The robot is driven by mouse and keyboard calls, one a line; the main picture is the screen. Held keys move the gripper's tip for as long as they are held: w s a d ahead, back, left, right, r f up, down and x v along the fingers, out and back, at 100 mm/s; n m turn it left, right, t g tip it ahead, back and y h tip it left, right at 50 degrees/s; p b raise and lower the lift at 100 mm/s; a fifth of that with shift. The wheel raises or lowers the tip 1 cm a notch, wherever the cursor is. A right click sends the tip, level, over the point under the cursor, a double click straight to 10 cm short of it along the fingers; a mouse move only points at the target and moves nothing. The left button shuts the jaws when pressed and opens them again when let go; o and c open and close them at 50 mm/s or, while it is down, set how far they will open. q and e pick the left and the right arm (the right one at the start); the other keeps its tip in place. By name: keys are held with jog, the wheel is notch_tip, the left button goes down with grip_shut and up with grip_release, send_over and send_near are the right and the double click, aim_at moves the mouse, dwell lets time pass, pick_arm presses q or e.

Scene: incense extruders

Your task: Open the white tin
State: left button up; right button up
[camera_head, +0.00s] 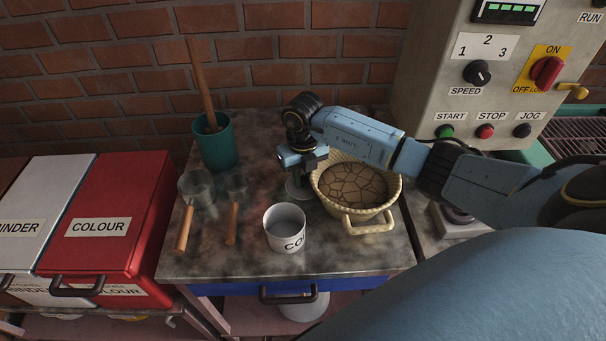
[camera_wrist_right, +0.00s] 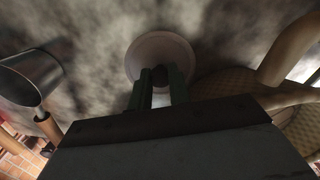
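The white tin (camera_head: 285,232), with dark letters starting "CO" on its side, stands upright near the front of the grey worktop. Its top is uncovered and I see into it. Behind it, my right gripper (camera_head: 299,176) points down at a pale round lid (camera_head: 296,190). In the right wrist view the lid (camera_wrist_right: 160,45) has a dark knob between the tips of my right gripper (camera_wrist_right: 160,76), which look closed on it. I cannot tell whether the lid touches the worktop. My left gripper is not in view.
A woven basket (camera_head: 369,218) of cracked brown material stands right of the lid. Metal scoops (camera_head: 197,188) with wooden handles lie left of it, before a green cup (camera_head: 216,148). A red COLOUR bin (camera_head: 115,210) stands at left, a control box (camera_head: 432,75) at back right.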

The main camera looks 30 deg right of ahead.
aim_at(303, 178)
jog(key=shift+o, duration=0.9)
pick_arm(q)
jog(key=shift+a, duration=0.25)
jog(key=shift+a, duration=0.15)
pick_arm(e)
jog(key=shift+r, duration=0.2)
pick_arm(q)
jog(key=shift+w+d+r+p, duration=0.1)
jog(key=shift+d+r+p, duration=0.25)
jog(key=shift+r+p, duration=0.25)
pick_arm(e)
notch_tip(303, 178, up, 12)
jog(key=shift+f, duration=0.1)
